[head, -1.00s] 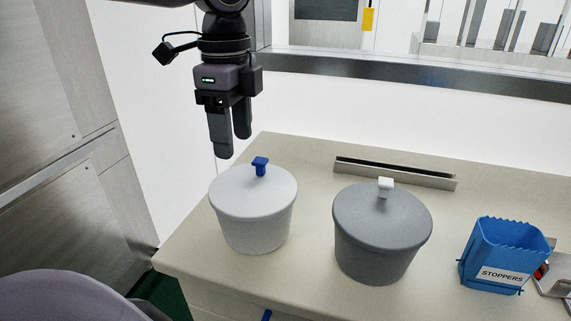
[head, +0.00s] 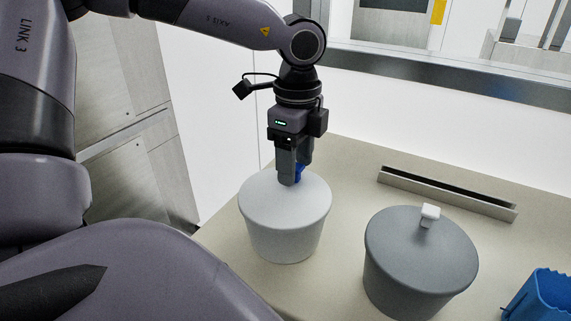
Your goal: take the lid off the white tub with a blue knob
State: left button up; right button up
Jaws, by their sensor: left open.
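The white tub (head: 285,236) stands upright on the counter with its white lid (head: 265,202) on. The lid's blue knob (head: 299,173) shows partly between and behind my fingers. My left gripper (head: 294,178) points straight down over the lid, its fingertips at the height of the knob, one on the near side of it. The gripper is open around or right beside the knob; the fingers hide much of it, so contact cannot be told. My right gripper is not in view.
A grey tub (head: 415,265) with a grey lid and white knob (head: 429,214) stands to the right. A blue container (head: 545,300) is cut off at the right edge. A metal rail (head: 445,193) lies behind on the counter (head: 350,165).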

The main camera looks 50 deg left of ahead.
pick_arm(q)
grip_shut()
